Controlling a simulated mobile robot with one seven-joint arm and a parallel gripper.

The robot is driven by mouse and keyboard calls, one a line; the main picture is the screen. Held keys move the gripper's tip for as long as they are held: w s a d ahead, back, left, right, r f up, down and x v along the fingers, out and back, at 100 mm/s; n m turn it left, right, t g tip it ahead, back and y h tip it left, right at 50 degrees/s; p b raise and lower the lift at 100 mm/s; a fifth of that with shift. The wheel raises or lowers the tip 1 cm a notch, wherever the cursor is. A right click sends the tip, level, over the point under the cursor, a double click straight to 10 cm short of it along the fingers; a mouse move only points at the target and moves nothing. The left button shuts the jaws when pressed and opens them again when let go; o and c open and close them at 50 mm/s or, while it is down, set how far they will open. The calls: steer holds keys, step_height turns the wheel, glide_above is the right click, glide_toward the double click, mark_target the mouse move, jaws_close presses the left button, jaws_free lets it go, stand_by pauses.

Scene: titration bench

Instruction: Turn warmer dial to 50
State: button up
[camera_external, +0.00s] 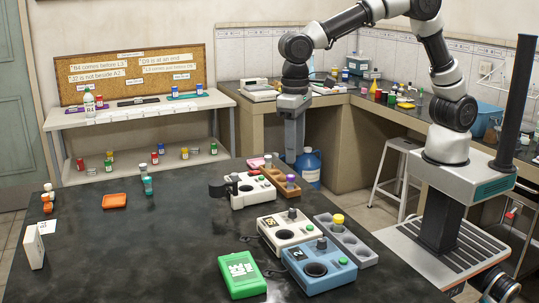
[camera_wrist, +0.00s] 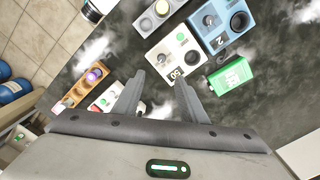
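A white box with a dark round well, a green button and a dark dial (camera_external: 292,213) stands on the black bench. In the wrist view this white box (camera_wrist: 181,50) shows a "50" on its face, with the dial (camera_wrist: 161,59) beside the well. The dial's setting is too small to read. My gripper (camera_wrist: 158,88) is open and empty, its two fingers apart. The right fingertip appears near the white box's lower edge in the picture. In the external view my gripper (camera_external: 293,130) hangs beyond the bench's back edge, away from the dial.
A blue box (camera_external: 330,275) with its own dial, marked "2", stands beside the white one. A green case (camera_external: 242,274) lies in front. A grey rack (camera_external: 362,256) is to the right. Another white device (camera_external: 243,193) and a wooden rack (camera_external: 279,181) stand behind. The bench's left part is mostly clear.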

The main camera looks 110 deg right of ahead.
steer(key=n, duration=0.6)
glide_toward(293, 210)
steer(key=shift+n, duration=0.3)
step_height(293, 210, down, 8)
steer(key=shift+s+d+f, duration=0.1)
steer(key=shift+f, duration=0.05)
steer(key=shift+c, duration=0.2)
